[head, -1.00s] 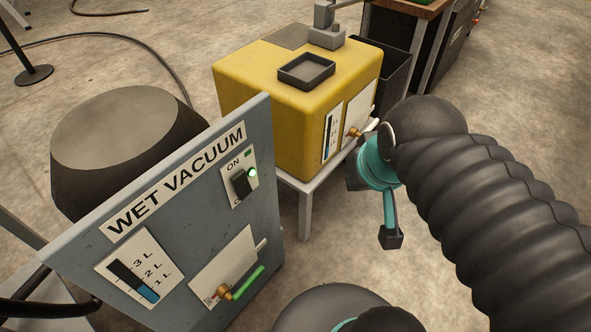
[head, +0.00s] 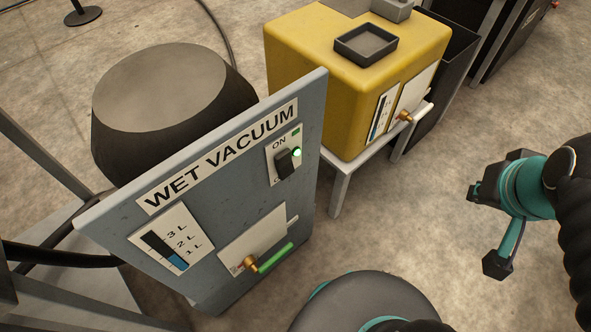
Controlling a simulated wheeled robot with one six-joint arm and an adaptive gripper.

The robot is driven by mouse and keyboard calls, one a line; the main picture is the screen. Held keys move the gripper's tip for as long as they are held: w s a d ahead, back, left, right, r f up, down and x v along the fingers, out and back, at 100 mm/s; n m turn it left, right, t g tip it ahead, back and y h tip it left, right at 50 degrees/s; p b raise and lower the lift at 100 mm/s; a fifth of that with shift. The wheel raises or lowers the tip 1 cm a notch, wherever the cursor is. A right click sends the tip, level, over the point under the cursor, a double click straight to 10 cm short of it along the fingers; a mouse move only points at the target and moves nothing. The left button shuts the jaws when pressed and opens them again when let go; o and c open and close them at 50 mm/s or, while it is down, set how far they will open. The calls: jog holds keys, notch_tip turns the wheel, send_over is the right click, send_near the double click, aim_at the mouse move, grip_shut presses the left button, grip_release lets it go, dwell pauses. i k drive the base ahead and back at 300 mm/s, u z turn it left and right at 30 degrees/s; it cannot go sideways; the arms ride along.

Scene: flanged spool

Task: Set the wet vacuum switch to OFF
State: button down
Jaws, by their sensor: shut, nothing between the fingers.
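The grey wet vacuum panel (head: 215,165) stands at left centre in the head view, with a WET VACUUM label across its top. Its black switch (head: 285,163) sits on a white plate at the upper right of the panel. ON is printed above the switch, and the lower label is mostly hidden behind it. A green lamp (head: 297,153) beside the switch is lit. My gripper (head: 478,190), teal and black, is at the right, well apart from the panel and switch. It is shut and empty, touching nothing.
A yellow tank (head: 350,90) on a white stand, with a brass tap, is behind and right of the panel. A dark drum (head: 165,100) is behind the panel. A green-handled tap (head: 268,260) juts from the panel's lower front. Open floor lies between panel and gripper.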

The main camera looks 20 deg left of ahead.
aim_at(283, 164)
jog(key=k, duration=0.95)
jog(key=u, duration=1.45)
